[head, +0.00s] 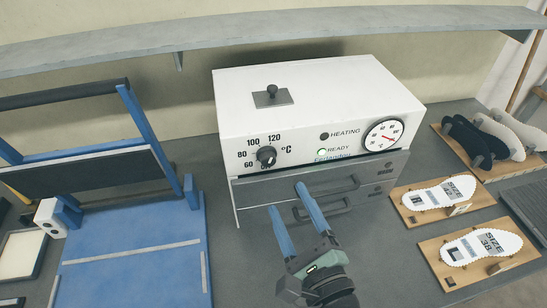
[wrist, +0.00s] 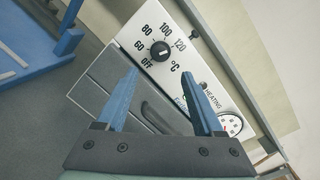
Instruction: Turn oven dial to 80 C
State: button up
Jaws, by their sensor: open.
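The white oven (head: 320,85) stands on the grey bench with its dial (head: 266,155) at the left of its front face. The dial is a black knob ringed by OFF, 60, 80, 100 and 120 °C; it also shows in the wrist view (wrist: 160,50). I cannot tell surely which mark it points to. My gripper (head: 287,197) has two blue fingers, apart and empty. It is in front of the oven, below and apart from the dial. In the wrist view the dial lies beyond the gap between the fingertips (wrist: 160,74).
The READY lamp (head: 322,152) is lit green; the HEATING lamp (head: 324,136) is dark. A round gauge (head: 383,135) is at the right. Drawers with handles (head: 325,211) lie under the dial panel. A blue press frame (head: 135,245) stands left; insole boards (head: 455,280) lie right.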

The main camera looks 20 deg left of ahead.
aim_at(270, 162)
jog(key=p+x, duration=0.2)
jog(key=x, duration=0.8)
jog(key=shift+d, duration=0.1)
grip_shut()
